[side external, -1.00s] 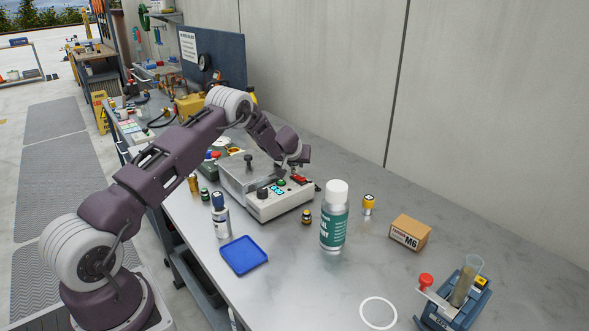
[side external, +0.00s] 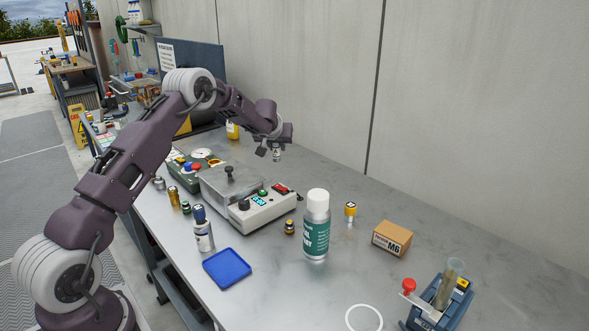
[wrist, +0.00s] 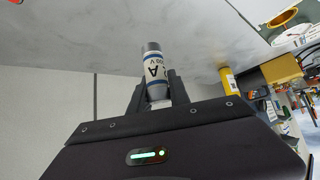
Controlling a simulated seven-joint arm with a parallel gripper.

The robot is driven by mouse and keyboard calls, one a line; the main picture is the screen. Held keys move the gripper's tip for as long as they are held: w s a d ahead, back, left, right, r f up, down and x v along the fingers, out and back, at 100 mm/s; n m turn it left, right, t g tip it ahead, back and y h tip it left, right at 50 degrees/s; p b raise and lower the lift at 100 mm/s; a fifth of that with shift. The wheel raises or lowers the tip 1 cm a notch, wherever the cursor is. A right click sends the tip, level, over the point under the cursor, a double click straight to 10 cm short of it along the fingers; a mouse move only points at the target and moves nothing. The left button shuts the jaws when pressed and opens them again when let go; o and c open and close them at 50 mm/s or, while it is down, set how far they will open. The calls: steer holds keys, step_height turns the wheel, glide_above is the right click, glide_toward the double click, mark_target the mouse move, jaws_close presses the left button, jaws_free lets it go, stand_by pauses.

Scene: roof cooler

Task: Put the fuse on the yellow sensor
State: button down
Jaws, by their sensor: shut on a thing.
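My gripper (side external: 274,148) is raised above the bench behind the grey test box. In the wrist view, my gripper (wrist: 157,88) is shut on the fuse (wrist: 153,68), a pale cylinder with a grey end cap and dark lettering. The fuse also shows small below the jaws in the side external view (side external: 276,156). A small yellow-topped piece (side external: 350,207) stands upright right of the spray can. A small dark piece with a yellow band (side external: 289,227) stands by the box's front. I cannot tell which of these is the yellow sensor.
The grey test box (side external: 247,202) has a knobbed lid. A tall green-and-white can (side external: 317,232), a cardboard box (side external: 392,238), a blue tray (side external: 227,268) and a blue holder with a tube (side external: 437,312) stand on the bench. A yellow cylinder (side external: 232,131) stands behind.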

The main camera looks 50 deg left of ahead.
steer(key=s+d+r+m+t+h, duration=0.1)
steer(key=s+d+r+m+h, duration=0.2)
steer(key=d, duration=0.6)
steer(key=s+d+r+m+t+h, duration=0.15)
steer(key=s+d+r, duration=0.25)
steer(key=d, duration=0.4)
steer(key=s+d+r+m+h, duration=0.1)
steer(key=s+d+r+m, duration=0.25)
steer(key=d, duration=0.55)
steer(key=m+h, duration=0.2)
steer(key=m, duration=0.1)
glide_above(350, 213)
steer(key=w, duration=0.3)
step_height(350, 213, down, 5)
step_height(350, 213, down, 10)
steer(key=shift+w+a, duration=0.25)
steer(key=shift+w, duration=0.05)
